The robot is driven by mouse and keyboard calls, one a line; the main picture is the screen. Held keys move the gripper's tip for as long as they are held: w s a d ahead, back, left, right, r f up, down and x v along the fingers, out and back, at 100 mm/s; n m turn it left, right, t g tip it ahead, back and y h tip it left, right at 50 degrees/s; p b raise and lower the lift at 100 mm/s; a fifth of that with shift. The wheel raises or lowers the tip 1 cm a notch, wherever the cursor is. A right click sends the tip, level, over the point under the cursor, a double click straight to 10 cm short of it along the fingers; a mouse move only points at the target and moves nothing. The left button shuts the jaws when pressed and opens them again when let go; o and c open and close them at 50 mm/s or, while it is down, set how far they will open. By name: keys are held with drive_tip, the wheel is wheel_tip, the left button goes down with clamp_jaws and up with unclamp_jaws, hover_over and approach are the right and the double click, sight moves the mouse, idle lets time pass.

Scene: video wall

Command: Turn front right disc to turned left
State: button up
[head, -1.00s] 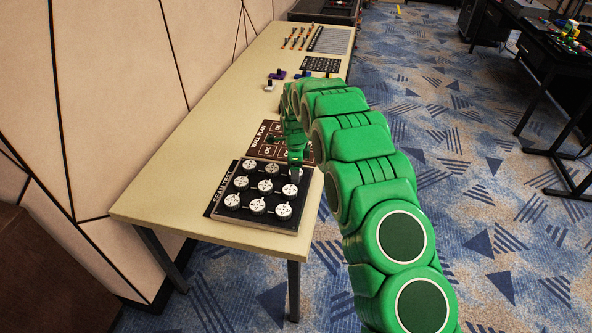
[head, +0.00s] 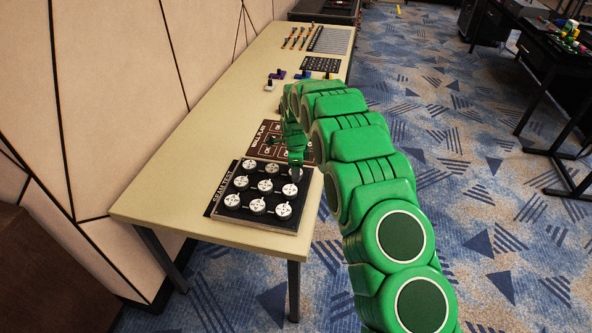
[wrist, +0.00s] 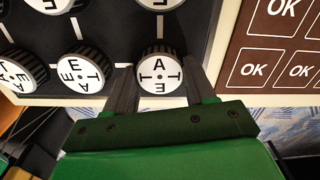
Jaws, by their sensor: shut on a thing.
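The beam test board (head: 212,210) is a black panel with rows of round white-topped discs, lying on the near end of the table. The disc at its corner by the floor-side table edge and the brown panel is the front right disc (wrist: 160,74). It has a dark ribbed rim, and letters around a cross on its white face, with A at the top in the wrist view. My gripper (wrist: 161,82) is shut on this disc, one finger on each side of its rim. In the head view my gripper (head: 296,172) partly hides it.
Neighbouring discs (wrist: 83,70) stand close on the left and behind (wrist: 159,3). The brown panel (wrist: 275,45) with OK squares adjoins on the right. Further along the table (head: 185,140) are small coloured knobs and other panels.

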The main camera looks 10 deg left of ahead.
drive_tip(key=n, duration=0.8)
drive_tip(key=shift+w+n, duration=0.1)
drive_tip(key=shift+n, duration=0.3)
drive_tip(key=n, duration=0.4)
drive_tip(key=shift+r+n, duration=0.1)
drive_tip(key=shift+n, duration=0.2)
drive_tip(key=n, duration=0.4)
drive_tip(key=shift+n, duration=0.3)
drive_tip(key=n, duration=0.4)
drive_tip(key=shift+a, duration=0.1)
drive_tip(key=n, duration=0.9)
drive_tip(key=shift+n, duration=2.1)
